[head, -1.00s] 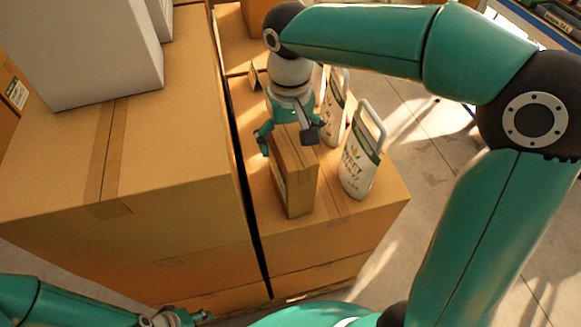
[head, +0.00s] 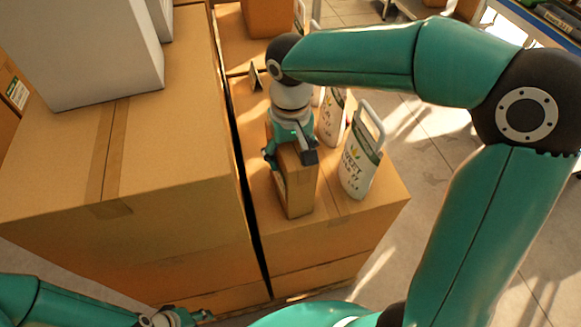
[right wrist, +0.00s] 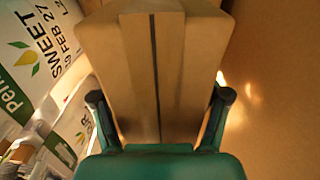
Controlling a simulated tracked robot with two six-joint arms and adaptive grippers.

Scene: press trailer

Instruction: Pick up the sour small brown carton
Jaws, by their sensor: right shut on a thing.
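The small brown carton (head: 299,192) stands upright on the lower stack of large boxes, with a tape strip down its top. Any word on its side is too small to read. My right gripper (head: 291,154) reaches down over the carton and is shut on it, one finger on each side. In the right wrist view the carton (right wrist: 150,75) fills the middle between the fingers. My left gripper (head: 177,318) is at the bottom edge of the head view, away from the carton; its finger state is unclear.
A white handled container marked SWEET (head: 360,160) stands close right of the carton, with another white one (head: 333,118) behind it. A taller large box (head: 160,150) rises to the left across a dark gap, bearing a white box (head: 95,60). Floor lies open at right.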

